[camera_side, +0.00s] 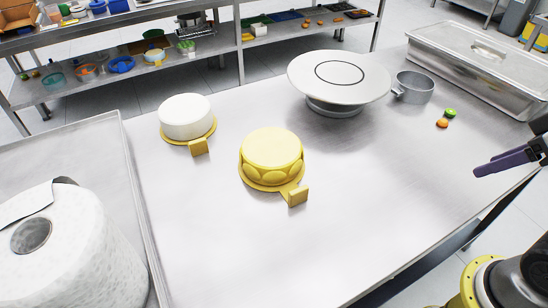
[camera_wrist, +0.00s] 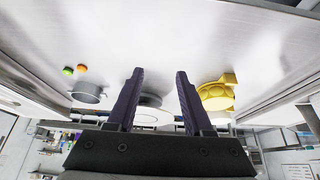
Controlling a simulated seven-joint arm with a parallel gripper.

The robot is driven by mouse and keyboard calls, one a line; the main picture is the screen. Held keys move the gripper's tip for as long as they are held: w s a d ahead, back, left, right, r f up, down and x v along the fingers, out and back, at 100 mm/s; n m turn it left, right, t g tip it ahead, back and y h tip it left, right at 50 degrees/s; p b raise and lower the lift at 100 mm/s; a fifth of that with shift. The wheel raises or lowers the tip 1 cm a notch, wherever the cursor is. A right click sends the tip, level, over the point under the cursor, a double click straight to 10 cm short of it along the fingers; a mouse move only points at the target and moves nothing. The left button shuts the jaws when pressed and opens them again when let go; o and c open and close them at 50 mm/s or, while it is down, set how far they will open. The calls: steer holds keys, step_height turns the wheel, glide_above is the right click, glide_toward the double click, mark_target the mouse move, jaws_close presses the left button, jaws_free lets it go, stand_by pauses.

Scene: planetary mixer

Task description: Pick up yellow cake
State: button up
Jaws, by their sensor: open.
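The yellow cake (camera_side: 272,150) stands upright on a gold board with a raised tab (camera_side: 298,196), near the middle of the steel table. It also shows upside down in the wrist view (camera_wrist: 216,95), to the right of my fingers. My gripper (camera_side: 478,172) is at the right edge of the side view, well apart from the cake, with only its dark purple fingers and part of its body showing. In the wrist view my gripper (camera_wrist: 159,75) has its two fingers spread with nothing between them.
A white cake (camera_side: 186,116) on a gold board stands behind and left of the yellow one. A turntable (camera_side: 335,76), a grey pan (camera_side: 413,87), and small green and orange pieces (camera_side: 446,117) are at the back right. A large steel lidded container (camera_side: 485,60) stands beyond. The front right tabletop is clear.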

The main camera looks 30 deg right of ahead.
steer(key=w+a+r+m, duration=0.2)
steer(key=w+r+m, duration=0.4)
steer(key=m, duration=0.6)
steer(key=m+g, duration=0.6)
glide_above(299, 190)
step_height(299, 190, down, 8)
step_height(299, 190, down, 13)
steer(key=shift+f, duration=0.15)
